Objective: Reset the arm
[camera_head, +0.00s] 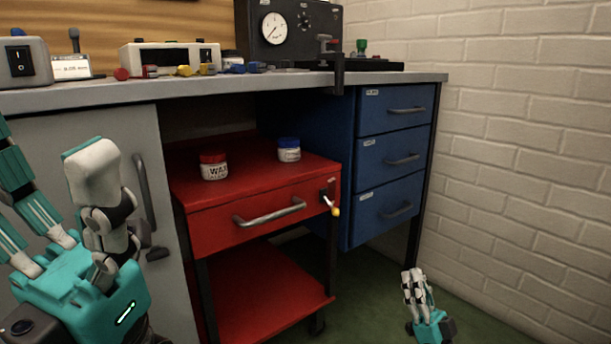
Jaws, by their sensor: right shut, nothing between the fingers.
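My right gripper (416,285) is at the lower right, above the green floor. Its white fingers point up and lie together, with nothing between them. It is apart from the furniture. Large teal and white parts of my left arm (80,288) fill the lower left, close to the camera and in front of the grey cabinet door. Whether the left jaw is open or shut cannot be made out.
A red cart (265,178) holds a red-lidded jar (213,168) and a blue-lidded jar (289,151). A key-like piece with a yellow tip (334,208) sits by its drawer. Blue drawers (392,160) stand under the cluttered workbench (200,83). A white brick wall (530,150) bounds the right.

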